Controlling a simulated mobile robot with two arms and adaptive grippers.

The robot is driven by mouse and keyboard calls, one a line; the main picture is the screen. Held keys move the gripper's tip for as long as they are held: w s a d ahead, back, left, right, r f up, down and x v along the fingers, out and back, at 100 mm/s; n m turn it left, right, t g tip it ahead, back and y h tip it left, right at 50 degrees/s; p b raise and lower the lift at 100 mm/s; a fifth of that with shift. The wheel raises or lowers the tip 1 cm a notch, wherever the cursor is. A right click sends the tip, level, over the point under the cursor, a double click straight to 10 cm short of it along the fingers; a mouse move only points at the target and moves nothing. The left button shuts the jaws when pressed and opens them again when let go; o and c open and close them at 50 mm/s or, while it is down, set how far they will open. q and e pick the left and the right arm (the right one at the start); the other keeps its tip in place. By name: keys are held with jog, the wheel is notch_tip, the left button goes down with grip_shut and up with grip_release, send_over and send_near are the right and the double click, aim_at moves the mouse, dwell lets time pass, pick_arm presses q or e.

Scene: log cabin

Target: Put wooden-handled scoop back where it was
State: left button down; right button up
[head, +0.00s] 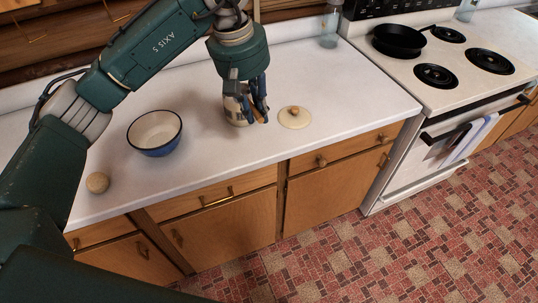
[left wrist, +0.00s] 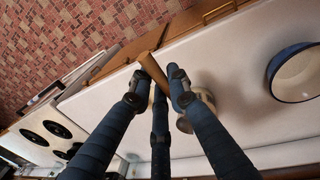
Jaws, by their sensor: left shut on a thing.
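My left gripper (head: 254,103) is low over the white counter, at a cream pot (head: 236,116). In the left wrist view its fingers (left wrist: 160,78) are shut on a brown wooden handle, the wooden-handled scoop (left wrist: 152,42), which slants up between them. The rest of the scoop is hidden behind the fingers, so I cannot tell whether it is in the pot. The pot's rim shows partly behind a finger in the left wrist view (left wrist: 206,97). A round cream lid (head: 294,121) with a brown knob lies on the counter just right of the pot. My right gripper is not in view.
A blue-and-white bowl (head: 155,131) stands left of the pot, and a tan ball (head: 98,182) lies near the front edge. A glass jar (head: 329,28) stands at the back. The stove (head: 430,98) with a black skillet (head: 399,40) adjoins the counter's right end.

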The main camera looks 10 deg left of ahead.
pick_arm(q)
jog(key=f+p, duration=0.2)
jog(key=f, duration=0.4)
jog(key=f+p, duration=0.2)
jog(key=f, duration=0.4)
jog(key=f+p, duration=0.2)
jog(key=f, duration=0.4)
jog(key=shift+a+f, duration=0.3)
jog(key=shift+f, duration=0.5)
jog(key=c, duration=1.7)
grip_release()
jog(key=shift+o, duration=0.2)
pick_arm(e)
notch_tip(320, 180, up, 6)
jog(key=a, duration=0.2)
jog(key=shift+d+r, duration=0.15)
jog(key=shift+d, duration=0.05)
